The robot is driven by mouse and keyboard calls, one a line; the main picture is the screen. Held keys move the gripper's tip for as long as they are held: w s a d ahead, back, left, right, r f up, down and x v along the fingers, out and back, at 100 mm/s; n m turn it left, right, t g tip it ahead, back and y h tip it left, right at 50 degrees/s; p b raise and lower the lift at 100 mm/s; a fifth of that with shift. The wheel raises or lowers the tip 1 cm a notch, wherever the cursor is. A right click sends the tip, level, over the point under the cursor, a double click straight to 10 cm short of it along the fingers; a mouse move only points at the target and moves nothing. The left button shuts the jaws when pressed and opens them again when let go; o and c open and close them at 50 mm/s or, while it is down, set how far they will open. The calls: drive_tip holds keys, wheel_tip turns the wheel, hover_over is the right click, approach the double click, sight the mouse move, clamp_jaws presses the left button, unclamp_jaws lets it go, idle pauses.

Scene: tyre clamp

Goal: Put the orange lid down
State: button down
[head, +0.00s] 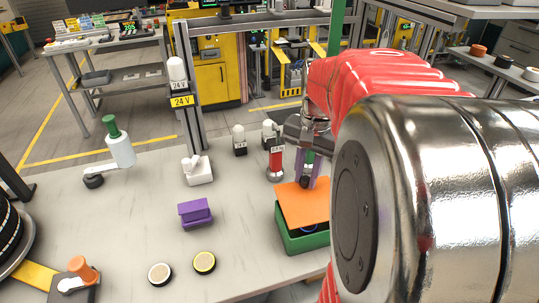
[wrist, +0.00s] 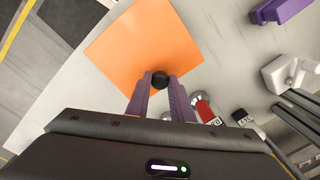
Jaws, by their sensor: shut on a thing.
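The orange lid (head: 302,205) is a flat square plate, seen in the head view over the green box (head: 312,241). It sits tilted or askew there, and part of the box's inside with something blue shows below its front edge. In the wrist view the lid (wrist: 143,45) fills the upper middle, with a black knob (wrist: 160,80) near its edge. My gripper (wrist: 160,88) has purple fingers closed on the black knob. In the head view my gripper (head: 310,180) is at the lid's far side, partly hidden by my arm. I cannot tell whether the lid touches the box.
A purple block (head: 195,212) stands left of the green box. A red cylinder (head: 275,163) stands close behind the box. The table's middle is bare.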

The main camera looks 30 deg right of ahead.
drive_tip(key=shift+s+f, duration=0.1)
drive_tip(key=shift+f, duration=1.65)
drive_tip(key=shift+f, duration=0.25)
drive_tip(key=c, duration=1.6)
unclamp_jaws()
drive_tip(key=shift+o, duration=0.2)
wheel_tip(320, 180, up, 13)
drive_tip(key=shift+s+f, duration=0.2)
drive_tip(key=shift+s, duration=0.05)
